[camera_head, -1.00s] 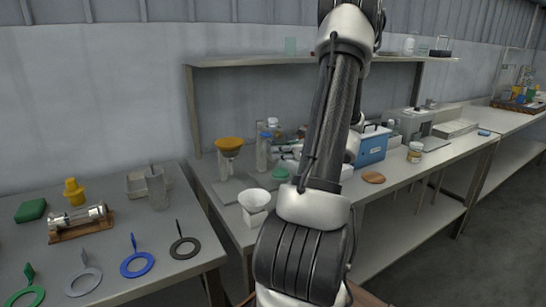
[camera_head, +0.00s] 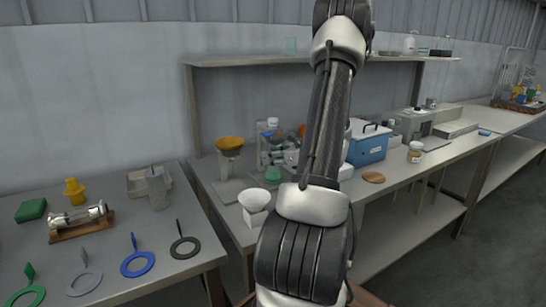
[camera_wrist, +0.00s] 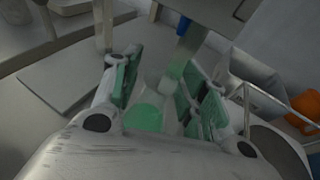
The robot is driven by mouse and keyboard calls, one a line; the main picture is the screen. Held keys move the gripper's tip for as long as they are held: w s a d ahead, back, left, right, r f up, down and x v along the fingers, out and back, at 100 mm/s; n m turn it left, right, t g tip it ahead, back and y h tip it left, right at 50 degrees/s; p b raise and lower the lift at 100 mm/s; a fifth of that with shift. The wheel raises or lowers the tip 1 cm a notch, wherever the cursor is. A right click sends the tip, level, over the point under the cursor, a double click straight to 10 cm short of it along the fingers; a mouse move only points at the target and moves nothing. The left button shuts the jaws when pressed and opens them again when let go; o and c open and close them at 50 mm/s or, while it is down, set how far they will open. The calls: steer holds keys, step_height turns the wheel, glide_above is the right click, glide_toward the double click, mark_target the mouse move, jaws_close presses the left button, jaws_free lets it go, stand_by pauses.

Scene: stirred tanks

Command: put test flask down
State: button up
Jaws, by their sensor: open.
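The test flask, a clear vessel with green liquid (camera_wrist: 145,115), is between the fingers of my gripper (camera_wrist: 160,90) in the wrist view. The gripper is open, with a green-padded finger on either side of the flask. I cannot tell from this angle whether a pad still touches the glass, or whether the flask's base rests on a surface. In the head view my arm hides the gripper. A small green vessel (camera_head: 272,176) shows on the bench left of the arm; I cannot tell if it is the same flask.
A white funnel (camera_head: 253,198) stands at the bench's front left, with an orange-topped stand (camera_head: 230,145) behind it. A blue box (camera_head: 368,146) and a round brown disc (camera_head: 373,177) lie right of my arm. A flat grey plate (camera_wrist: 70,70) is left of the gripper.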

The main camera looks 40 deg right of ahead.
steer(key=shift+s+r, duration=0.15)
steer(key=shift+r, duration=0.05)
steer(key=v, duration=1.1)
steer(key=s+a+r+n+g+y, duration=0.1)
steer(key=a+r+n+g, duration=0.15)
steer(key=a+n, duration=0.45)
steer(key=s+a+r+n+g+y, duration=0.15)
steer(key=a+n+g, duration=0.3)
steer(key=a, duration=0.55)
steer(key=s+a+r+n+g+y, duration=0.1)
steer(key=a+r+n+g+y, duration=0.1)
steer(key=a+n, duration=0.5)
steer(key=s+a+r+n+h, duration=0.2)
steer(key=s+n+h, duration=0.1)
steer(key=n, duration=0.5)
steer(key=s+a+r+n+g+h, duration=0.1)
steer(key=s+a+r+n+h, duration=0.1)
steer(key=s+n, duration=0.3)
steer(key=shift+a+r+n+h, duration=0.25)
steer(key=shift+r+n+h, duration=0.5)
steer(key=shift+n, duration=0.6)
steer(key=shift+f, duration=0.1)
